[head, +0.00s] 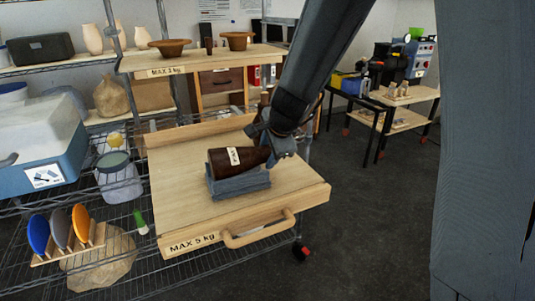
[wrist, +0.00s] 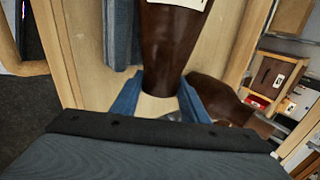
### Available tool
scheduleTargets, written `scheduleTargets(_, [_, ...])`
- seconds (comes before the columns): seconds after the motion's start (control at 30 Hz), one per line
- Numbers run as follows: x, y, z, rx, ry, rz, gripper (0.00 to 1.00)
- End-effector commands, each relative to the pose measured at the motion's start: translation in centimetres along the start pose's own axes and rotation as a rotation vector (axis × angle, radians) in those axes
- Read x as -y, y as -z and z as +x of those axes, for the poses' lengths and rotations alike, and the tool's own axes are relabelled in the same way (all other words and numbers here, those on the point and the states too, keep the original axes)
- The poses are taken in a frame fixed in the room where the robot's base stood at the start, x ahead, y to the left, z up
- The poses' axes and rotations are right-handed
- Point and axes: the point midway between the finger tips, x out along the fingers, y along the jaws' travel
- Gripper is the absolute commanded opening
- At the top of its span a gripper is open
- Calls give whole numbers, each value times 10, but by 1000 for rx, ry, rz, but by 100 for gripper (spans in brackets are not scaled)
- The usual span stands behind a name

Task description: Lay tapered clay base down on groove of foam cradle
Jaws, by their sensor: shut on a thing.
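The tapered clay base (head: 222,161) is dark brown with a white label and lies on its side, wide end left. It is over the blue-grey foam cradle (head: 240,186) in the head view; I cannot tell whether it rests fully in the groove. My gripper (head: 272,152) is shut on its narrow right end. In the wrist view the base (wrist: 168,45) runs up from between the blue fingers of my gripper (wrist: 158,98), and part of the cradle (wrist: 122,35) shows to its left. The groove is hidden by the base.
The cradle stands on a wooden pull-out board (head: 180,200) with a front handle (head: 258,232) and a raised back edge. A shelf with brown bowls (head: 237,40) is above and behind. A blue cooler (head: 40,150) and a jar (head: 118,177) stand left.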

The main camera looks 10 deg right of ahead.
Motion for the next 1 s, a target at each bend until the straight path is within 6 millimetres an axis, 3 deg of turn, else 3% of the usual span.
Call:
scheduleTargets(0.83, [-1, 0, 3, 0, 3, 1, 0])
scheduleTargets(0.87, [-1, 0, 3, 0, 3, 1, 44])
scheduleTargets(0.97, [-1, 0, 3, 0, 3, 1, 61])
scheduleTargets(1.0, [-1, 0, 3, 0, 2, 1, 62])
